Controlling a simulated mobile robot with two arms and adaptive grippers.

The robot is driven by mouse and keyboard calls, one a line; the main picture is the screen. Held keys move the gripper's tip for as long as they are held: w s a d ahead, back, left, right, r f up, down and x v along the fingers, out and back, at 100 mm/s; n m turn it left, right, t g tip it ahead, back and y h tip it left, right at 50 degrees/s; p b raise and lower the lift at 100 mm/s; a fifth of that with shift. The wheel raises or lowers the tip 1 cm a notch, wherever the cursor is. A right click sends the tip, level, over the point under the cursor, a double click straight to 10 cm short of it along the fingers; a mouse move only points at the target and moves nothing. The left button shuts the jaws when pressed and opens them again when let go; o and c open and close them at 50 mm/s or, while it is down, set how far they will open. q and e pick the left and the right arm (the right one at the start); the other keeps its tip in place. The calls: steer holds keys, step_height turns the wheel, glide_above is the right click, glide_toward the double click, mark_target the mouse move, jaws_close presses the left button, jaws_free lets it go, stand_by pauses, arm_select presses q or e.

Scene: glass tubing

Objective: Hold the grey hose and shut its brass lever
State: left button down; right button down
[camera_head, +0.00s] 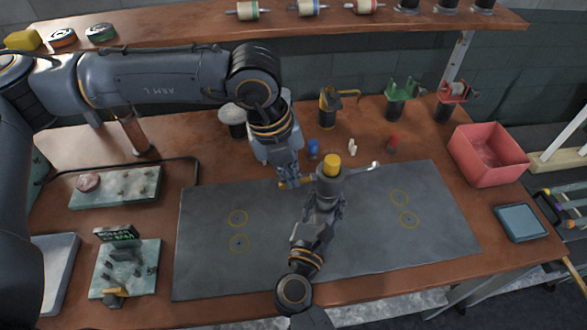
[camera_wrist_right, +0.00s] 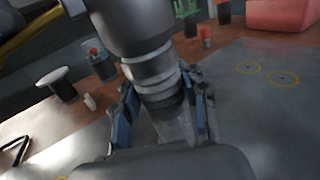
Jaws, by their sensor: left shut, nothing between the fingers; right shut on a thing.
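The grey hose piece (camera_head: 329,185), a thick grey cylinder with a yellow top (camera_head: 332,162), stands over the dark mat in the head view. My right gripper (camera_head: 324,208) is shut around its lower part; the right wrist view shows the grey body (camera_wrist_right: 150,65) between both fingers (camera_wrist_right: 165,125). A thin pale spout or rod (camera_head: 362,168) reaches right from it. My left gripper (camera_head: 290,182) is shut and empty, just left of the hose. A small brass-coloured piece (camera_head: 283,184) shows at its fingertips, perhaps the lever; contact cannot be told.
The grey mat (camera_head: 440,235) is mostly clear. Behind it are a blue cup (camera_head: 313,149), a small white piece (camera_head: 352,146) and a red piece (camera_head: 393,143). A red bin (camera_head: 488,155) stands right. Boards with fittings (camera_head: 115,187) lie left. A shelf (camera_head: 400,22) runs along the back.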

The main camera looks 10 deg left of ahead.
mark_target(280, 186)
arm_select(q)
steer(key=h, duration=0.1)
steer(key=f+t+h, duration=0.1)
steer(key=shift+s+a+f+h, duration=0.2)
steer(key=shift+a+f+h, duration=0.05)
steer(key=shift+a+h, duration=0.1)
steer(key=h, duration=0.1)
steer(key=f+t+h, duration=0.1)
steer(key=h, duration=0.1)
steer(key=shift+f, duration=0.3)
steer(key=h, duration=0.1)
steer(key=f+t+h, duration=0.2)
steer(key=h, duration=0.1)
steer(key=shift+w+d, duration=0.25)
steer(key=shift+d, duration=0.15)
steer(key=shift+r, duration=0.75)
